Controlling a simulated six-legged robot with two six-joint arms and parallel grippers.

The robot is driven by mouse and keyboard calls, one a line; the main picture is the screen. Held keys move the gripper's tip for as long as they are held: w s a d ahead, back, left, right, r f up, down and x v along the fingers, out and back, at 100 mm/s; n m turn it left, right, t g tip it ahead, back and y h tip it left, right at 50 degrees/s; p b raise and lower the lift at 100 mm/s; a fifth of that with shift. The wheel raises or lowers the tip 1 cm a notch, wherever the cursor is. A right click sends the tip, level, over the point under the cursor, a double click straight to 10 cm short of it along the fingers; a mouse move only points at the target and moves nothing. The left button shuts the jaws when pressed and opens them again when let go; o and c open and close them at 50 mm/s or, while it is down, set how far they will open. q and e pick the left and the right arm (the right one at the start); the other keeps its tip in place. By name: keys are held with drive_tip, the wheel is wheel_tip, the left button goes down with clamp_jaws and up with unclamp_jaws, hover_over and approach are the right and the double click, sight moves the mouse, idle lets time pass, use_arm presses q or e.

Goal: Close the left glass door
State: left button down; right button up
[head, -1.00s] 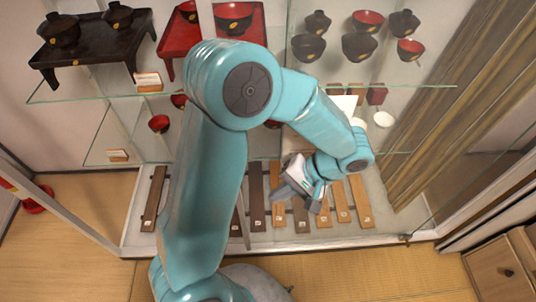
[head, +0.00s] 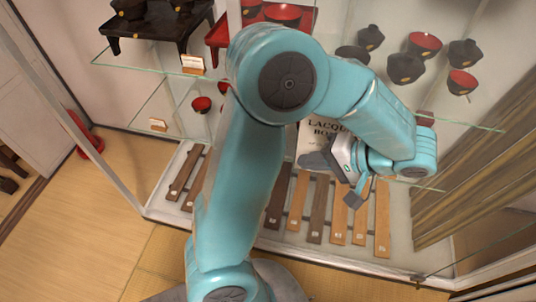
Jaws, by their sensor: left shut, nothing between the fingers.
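The display cabinet's left side has a pale slanted frame post (head: 85,135). The clear pane of the left glass door is hard to make out, and I cannot tell how far it stands open. My left gripper (head: 334,180) is shut and empty, in front of the cabinet's lower right half, over the lacquer box sign and the wooden strips. It is well to the right of the left frame post. My left arm covers the cabinet's middle. My right gripper is out of view.
Glass shelves (head: 150,69) hold black and red bowls, among them a red bowl (head: 425,44). Wooden strips (head: 382,220) lie on the cabinet floor. A glass edge with a dark fitting (head: 417,278) is at the lower right. Tatami floor (head: 85,235) lies open at left.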

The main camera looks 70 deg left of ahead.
use_arm(q)
drive_tip(key=s+a+f+p, duration=0.2)
drive_tip(key=s+a+f, duration=0.2)
drive_tip(key=s+a, duration=0.3)
drive_tip(key=shift+s+a+f, duration=0.15)
drive_tip(key=shift+a+f, duration=0.15)
drive_tip(key=shift+a, duration=0.5)
drive_tip(key=shift+s+a, duration=0.1)
drive_tip(key=shift+a, duration=0.1)
